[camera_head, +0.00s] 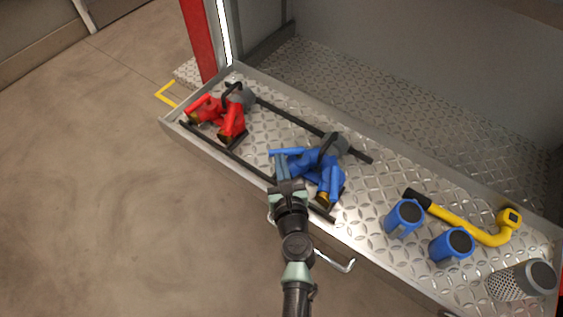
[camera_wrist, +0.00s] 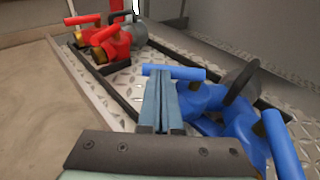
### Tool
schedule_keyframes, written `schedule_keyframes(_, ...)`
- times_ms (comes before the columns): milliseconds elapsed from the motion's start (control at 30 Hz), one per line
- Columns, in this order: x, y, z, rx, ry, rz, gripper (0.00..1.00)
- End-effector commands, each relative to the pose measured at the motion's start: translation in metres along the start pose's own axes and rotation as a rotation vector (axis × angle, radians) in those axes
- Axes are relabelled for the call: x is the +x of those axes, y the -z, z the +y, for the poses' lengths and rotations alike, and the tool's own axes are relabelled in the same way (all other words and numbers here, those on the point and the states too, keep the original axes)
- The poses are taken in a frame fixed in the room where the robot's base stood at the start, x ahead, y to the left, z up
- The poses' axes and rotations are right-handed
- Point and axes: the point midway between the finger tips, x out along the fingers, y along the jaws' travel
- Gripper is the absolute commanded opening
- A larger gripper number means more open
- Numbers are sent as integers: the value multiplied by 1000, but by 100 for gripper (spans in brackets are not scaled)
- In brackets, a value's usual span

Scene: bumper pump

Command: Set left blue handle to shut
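The blue pump fitting (camera_head: 305,163) lies on the metal tray, with a grey cap and a black curved part. Its left blue handle (camera_head: 287,152) is a bar running roughly left to right; it also shows in the wrist view (camera_wrist: 188,73). A second blue handle (camera_wrist: 281,146) is on the fitting's right side. My gripper (camera_head: 281,160) points at the left handle, its fingers side by side with no clear gap. In the wrist view its fingertips (camera_wrist: 160,74) overlap the left handle, which shows on both sides of them. Whether they touch it I cannot tell.
A red fitting (camera_head: 220,117) sits at the tray's left end. Two blue caps (camera_head: 404,218) (camera_head: 452,246), a yellow bent pipe (camera_head: 462,226) and a perforated strainer (camera_head: 520,281) lie to the right. Black rails (camera_head: 290,119) run along the tray. Open floor is at left.

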Motion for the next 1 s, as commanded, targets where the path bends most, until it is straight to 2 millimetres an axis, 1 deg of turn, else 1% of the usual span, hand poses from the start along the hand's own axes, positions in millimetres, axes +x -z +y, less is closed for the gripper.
schedule_keyframes(367, 7, -4, 5, 8, 31, -2, 0)
schedule_keyframes(533, 13, -7, 9, 34, 150, -2, 0)
schedule_keyframes(700, 15, -5, 10, 50, 251, 0, 0)
schedule_keyframes(1000, 28, -6, 12, 52, 259, -2, 0)
